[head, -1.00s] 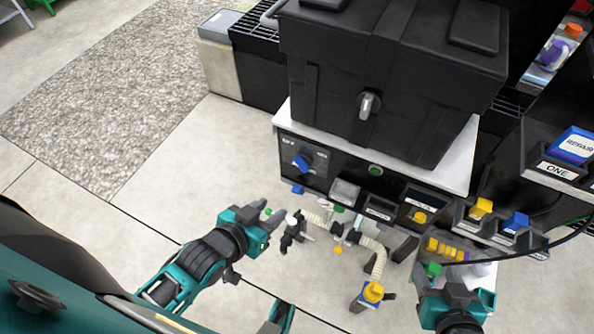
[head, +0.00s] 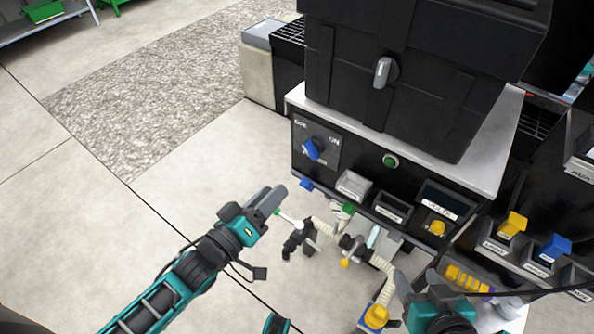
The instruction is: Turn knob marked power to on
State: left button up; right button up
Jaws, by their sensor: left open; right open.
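The blue knob (head: 313,149) sits on a dark plate at the left of the black front panel (head: 345,165). An "ON" label is printed at the plate's upper right, and another label at its upper left is too small to read surely. The knob's handle is tilted. My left gripper (head: 272,200) is open and empty, below and to the left of the knob, apart from it. My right gripper (head: 436,290) is at the lower right, near the yellow and purple parts; its fingers are hard to make out.
A large black tote (head: 425,75) with a grey latch stands on the white top. A green button (head: 390,160) is on the panel. Small labelled bins (head: 352,186) and a hose manifold (head: 325,228) lie below. Bins with yellow and blue parts stand at right. Floor at left is clear.

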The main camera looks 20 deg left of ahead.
aim_at(310, 155)
pick_arm(q)
jog(key=b+x, duration=0.2)
jog(key=x, duration=0.9)
jog(key=shift+w+b, duration=0.15)
jog(key=shift+b, duration=0.25)
jog(key=shift+x, duration=0.75)
grip_shut()
